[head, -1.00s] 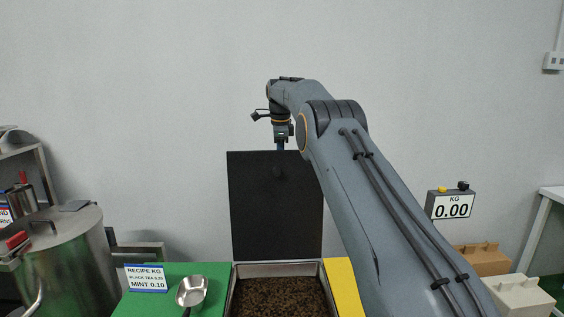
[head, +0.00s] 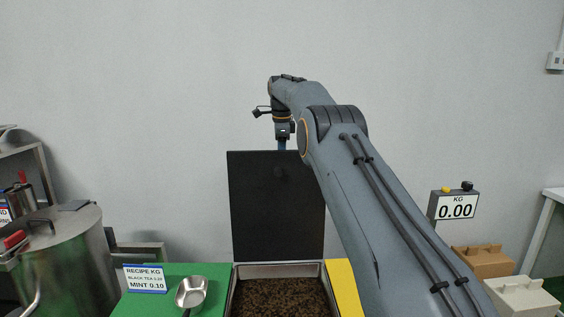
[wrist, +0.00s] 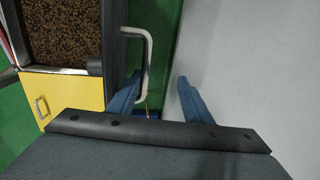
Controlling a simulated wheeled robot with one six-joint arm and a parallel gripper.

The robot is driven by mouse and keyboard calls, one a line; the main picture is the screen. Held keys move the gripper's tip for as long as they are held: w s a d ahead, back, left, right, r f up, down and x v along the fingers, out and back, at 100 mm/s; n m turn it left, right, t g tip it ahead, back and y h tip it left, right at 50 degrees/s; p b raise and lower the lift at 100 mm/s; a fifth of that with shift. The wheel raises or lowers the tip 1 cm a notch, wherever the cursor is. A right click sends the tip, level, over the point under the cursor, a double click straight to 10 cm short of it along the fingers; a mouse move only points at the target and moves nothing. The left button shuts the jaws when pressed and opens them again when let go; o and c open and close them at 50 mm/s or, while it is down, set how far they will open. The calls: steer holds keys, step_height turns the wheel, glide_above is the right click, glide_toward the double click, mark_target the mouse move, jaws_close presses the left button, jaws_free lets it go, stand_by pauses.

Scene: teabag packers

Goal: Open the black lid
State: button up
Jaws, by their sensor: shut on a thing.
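The black lid (head: 277,215) stands upright at the back edge of the metal bin (head: 235,285), with its inner face toward the head camera. The bin is open and holds dark loose tea (head: 280,298). My gripper (head: 282,146) is at the lid's top edge, its fingertips partly hidden behind it. In the wrist view the lid (wrist: 118,45) shows nearly edge-on, with a pale loop handle (wrist: 150,48) on its outer face. The blue fingers of my gripper (wrist: 160,95) are around the handle's near end. The exact contact is hard to see.
A green counter (head: 150,303) with a metal scoop (head: 191,291) and a recipe card (head: 146,279) lies left of the bin. A yellow panel (head: 346,284) borders its right side. A wall (wrist: 250,60) stands close behind the lid. A scale display (head: 456,206) reads 0.00.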

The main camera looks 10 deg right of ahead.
steer(key=shift+t, duration=0.3)
steer(key=v, duration=0.4)
steer(key=b+v, duration=0.1)
steer(key=v, duration=0.2)
steer(key=shift+s+a+r, duration=0.15)
steer(key=shift+a+r, duration=0.1)
steer(key=shift+r, duration=0.1)
steer(key=shift+s+d+r, duration=0.15)
steer(key=shift+r, duration=0.15)
steer(key=shift+d, duration=0.1)
